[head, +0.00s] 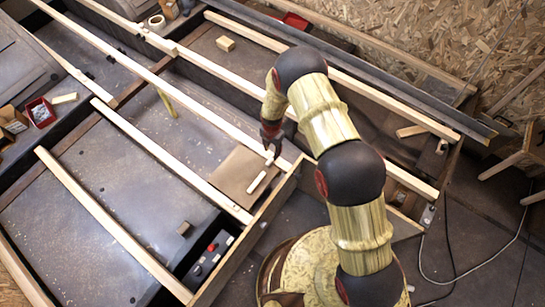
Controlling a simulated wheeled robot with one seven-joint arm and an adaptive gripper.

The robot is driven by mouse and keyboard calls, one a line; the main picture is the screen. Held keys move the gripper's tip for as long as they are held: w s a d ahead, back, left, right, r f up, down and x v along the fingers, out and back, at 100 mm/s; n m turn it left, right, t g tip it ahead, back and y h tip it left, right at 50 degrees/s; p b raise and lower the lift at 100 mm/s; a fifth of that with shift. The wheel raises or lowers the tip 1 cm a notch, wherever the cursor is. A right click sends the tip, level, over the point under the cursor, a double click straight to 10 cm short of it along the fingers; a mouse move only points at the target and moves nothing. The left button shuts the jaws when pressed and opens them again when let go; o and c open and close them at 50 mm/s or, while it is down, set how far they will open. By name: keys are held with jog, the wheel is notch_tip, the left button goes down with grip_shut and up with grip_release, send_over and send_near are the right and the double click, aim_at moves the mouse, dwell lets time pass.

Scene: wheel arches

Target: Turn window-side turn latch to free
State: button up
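A small cream bar (257,182) lies on a brown square panel (232,184) set between the wooden strips; it may be the turn latch, but I cannot be sure. A second short pale piece (269,158) shows just above it, right below my gripper. My gripper (271,143) points down at the panel's upper right corner, beside a long wooden strip. Its fingers are small and dark here, so I cannot tell whether they are open, shut or touching the pale piece. No window or label shows which side is the window side.
Long wooden strips (110,225) run across the dark bed. A control box with a red button (212,247) sits at the front edge. A red bin (40,112) stands at left, a wood block (225,44) at the back. Cables (480,270) lie on the floor at right.

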aim_at(272, 158)
notch_tip(272, 158, down, 7)
jog(key=shift+r+b, duration=0.15)
jog(key=shift+b, duration=0.85)
jog(key=shift+c, duration=0.8)
grip_shut()
